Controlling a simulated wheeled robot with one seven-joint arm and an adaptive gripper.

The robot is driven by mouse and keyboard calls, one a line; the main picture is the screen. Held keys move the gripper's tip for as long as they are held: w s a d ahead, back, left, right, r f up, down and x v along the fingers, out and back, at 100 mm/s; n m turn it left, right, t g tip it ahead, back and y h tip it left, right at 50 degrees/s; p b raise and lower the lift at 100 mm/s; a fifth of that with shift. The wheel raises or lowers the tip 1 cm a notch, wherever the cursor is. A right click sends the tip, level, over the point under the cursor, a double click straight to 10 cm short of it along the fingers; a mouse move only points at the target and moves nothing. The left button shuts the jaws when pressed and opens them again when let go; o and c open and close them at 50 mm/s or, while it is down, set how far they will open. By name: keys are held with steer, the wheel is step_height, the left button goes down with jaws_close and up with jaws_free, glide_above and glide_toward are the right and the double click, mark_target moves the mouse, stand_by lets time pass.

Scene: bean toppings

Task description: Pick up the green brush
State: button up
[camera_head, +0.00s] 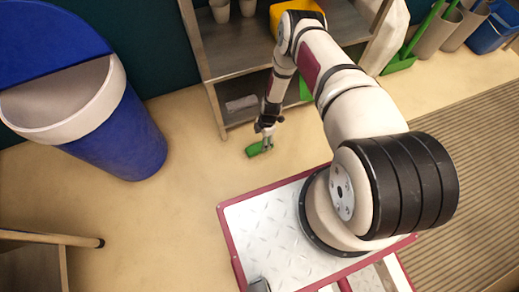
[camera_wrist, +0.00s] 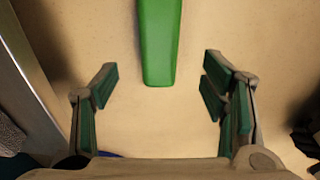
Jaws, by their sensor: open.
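The green brush (camera_head: 258,148) lies on the tan floor, below the front edge of the metal shelf. In the wrist view, one end of a long, smooth green piece of it (camera_wrist: 158,45) points down between the finger lines; its other end is cut off by the top edge. My gripper (camera_head: 267,138) reaches down just above the brush in the head view. In the wrist view my gripper (camera_wrist: 158,85) is open, its fingers well apart on the left and right. Nothing is between the pads except bare floor and the near tip of the green piece.
A metal shelf (camera_head: 240,50) stands behind the brush, and its leg shows at left in the wrist view. A blue bin (camera_head: 130,140) stands to the left. My base lies in front. Floor around the brush is clear.

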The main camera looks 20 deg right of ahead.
mark_target(260, 146)
steer(key=f+b, duration=0.1)
steer(key=f, duration=0.1)
steer(key=f+b, duration=0.1)
steer(key=f, duration=0.2)
steer(key=a+f+b, duration=0.1)
steer(key=f, duration=0.2)
steer(key=shift+c, duration=0.3)
steer(key=c, duration=1.3)
